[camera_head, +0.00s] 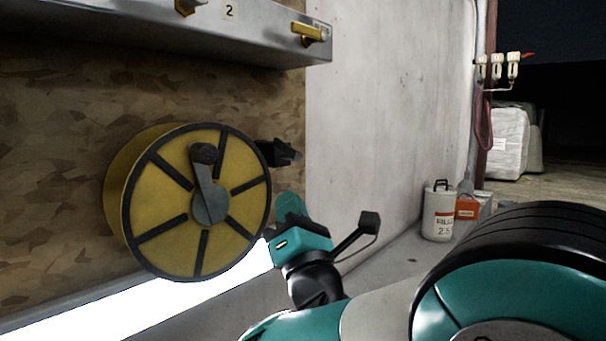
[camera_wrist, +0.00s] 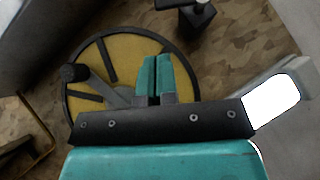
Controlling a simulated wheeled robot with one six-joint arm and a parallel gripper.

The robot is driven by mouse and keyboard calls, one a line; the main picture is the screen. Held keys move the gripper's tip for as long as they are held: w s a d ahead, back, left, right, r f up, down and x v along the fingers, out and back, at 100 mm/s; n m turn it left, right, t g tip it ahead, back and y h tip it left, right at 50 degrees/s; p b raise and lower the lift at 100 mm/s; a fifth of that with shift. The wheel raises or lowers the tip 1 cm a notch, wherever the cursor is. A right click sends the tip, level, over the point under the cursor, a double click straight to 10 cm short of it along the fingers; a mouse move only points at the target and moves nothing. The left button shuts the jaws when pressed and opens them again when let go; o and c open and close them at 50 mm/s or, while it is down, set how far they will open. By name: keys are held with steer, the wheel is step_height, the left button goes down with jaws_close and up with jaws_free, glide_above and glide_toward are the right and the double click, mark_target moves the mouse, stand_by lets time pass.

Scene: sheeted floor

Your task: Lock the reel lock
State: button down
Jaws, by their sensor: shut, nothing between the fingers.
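A yellow reel (camera_head: 150,192) with a black rim, black spokes and a grey crank (camera_head: 208,188) is mounted against the wooden board. A black lock-like part (camera_head: 280,153) sticks out beside the reel's upper right edge. It appears to be the black part (camera_wrist: 196,14) at the top of the wrist view. My gripper (camera_head: 288,204) is just right of the reel and below the black part, apart from it. In the wrist view, its teal fingers (camera_wrist: 155,62) are together and empty in front of the yellow reel face (camera_wrist: 117,62). I cannot tell the lock's state.
A metal shelf (camera_head: 160,35) with yellow-handled fittings (camera_head: 308,32) runs above the reel. A pale wall (camera_head: 390,90) stands to the right. A white canister (camera_head: 438,212) and an orange box (camera_head: 467,208) stand on the floor further back.

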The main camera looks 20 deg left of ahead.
mark_target(282, 150)
steer(key=shift+r, duration=0.1)
steer(key=shift+p+x, duration=4.55)
steer(key=shift+x, duration=0.4)
